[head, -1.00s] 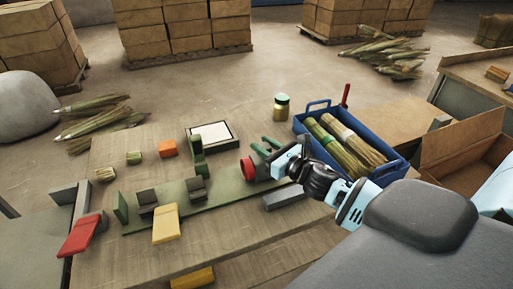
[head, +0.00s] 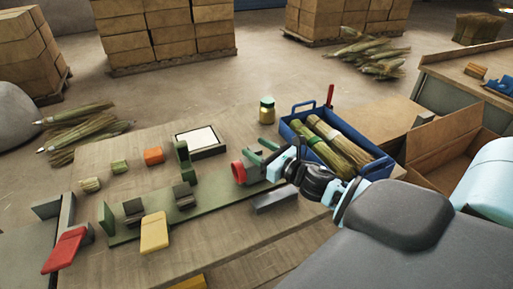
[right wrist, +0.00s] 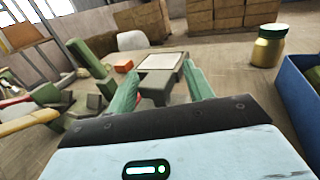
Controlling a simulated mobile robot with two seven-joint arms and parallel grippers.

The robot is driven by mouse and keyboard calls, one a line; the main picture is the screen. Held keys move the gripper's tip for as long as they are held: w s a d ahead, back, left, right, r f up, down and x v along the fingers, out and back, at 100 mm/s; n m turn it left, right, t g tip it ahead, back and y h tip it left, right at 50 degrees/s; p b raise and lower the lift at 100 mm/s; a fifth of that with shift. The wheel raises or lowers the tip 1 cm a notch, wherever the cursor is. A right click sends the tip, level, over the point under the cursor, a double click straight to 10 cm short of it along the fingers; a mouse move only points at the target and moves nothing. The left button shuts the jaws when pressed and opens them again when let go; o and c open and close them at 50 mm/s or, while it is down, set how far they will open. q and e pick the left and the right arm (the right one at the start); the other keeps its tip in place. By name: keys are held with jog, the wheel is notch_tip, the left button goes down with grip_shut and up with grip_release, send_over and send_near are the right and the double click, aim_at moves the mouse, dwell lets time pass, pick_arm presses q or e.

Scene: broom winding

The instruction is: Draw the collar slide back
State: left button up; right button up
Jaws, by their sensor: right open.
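Which part the task calls the collar slide is not certain; the red collar looks the likeliest. My right gripper (head: 258,150) has two green fingers, spread apart, just behind and right of the red collar. The red collar is not clearly visible there. My left gripper is not in view.
A blue crate (head: 294,138) with brush bundles stands right of my gripper, with a jar (head: 267,110) behind. A white-topped tray (head: 222,149), an upright green post (head: 182,153) and dark blocks stand left. Red (head: 64,252) and yellow (head: 154,232) pieces lie in front.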

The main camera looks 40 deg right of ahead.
jog(key=s+d, duration=0.1)
jog(key=s, duration=0.6)
jog(key=shift+b, duration=0.35)
jog(key=shift+d, duration=0.1)
